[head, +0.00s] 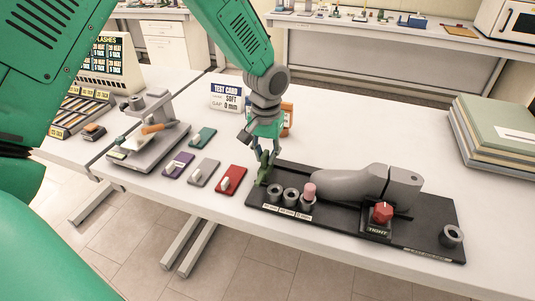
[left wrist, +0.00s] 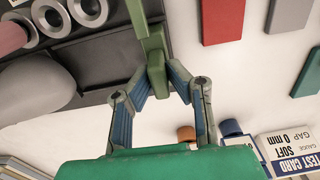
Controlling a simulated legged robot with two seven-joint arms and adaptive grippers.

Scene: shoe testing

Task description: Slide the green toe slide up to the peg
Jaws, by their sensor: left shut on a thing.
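The green toe slide (head: 263,168) is at the left end of the black board (head: 432,232). It also shows in the left wrist view (left wrist: 155,58) as a green upright block on a green strip. My left gripper (head: 265,150) comes down on it from above, its fingers closed on the block in the left wrist view (left wrist: 158,80). A pink-topped peg (head: 309,190) stands at the rightmost of the grey rings (head: 291,195), right of the slide and apart from it. My right gripper is not in view.
A grey foot form (head: 345,184) lies on the board behind a red knob (head: 381,212) marked TIGHT. Red (head: 231,180), grey and purple cards lie left of the board. A test card (head: 229,95) stands behind my left gripper. Stacked boards (head: 495,135) are at the right.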

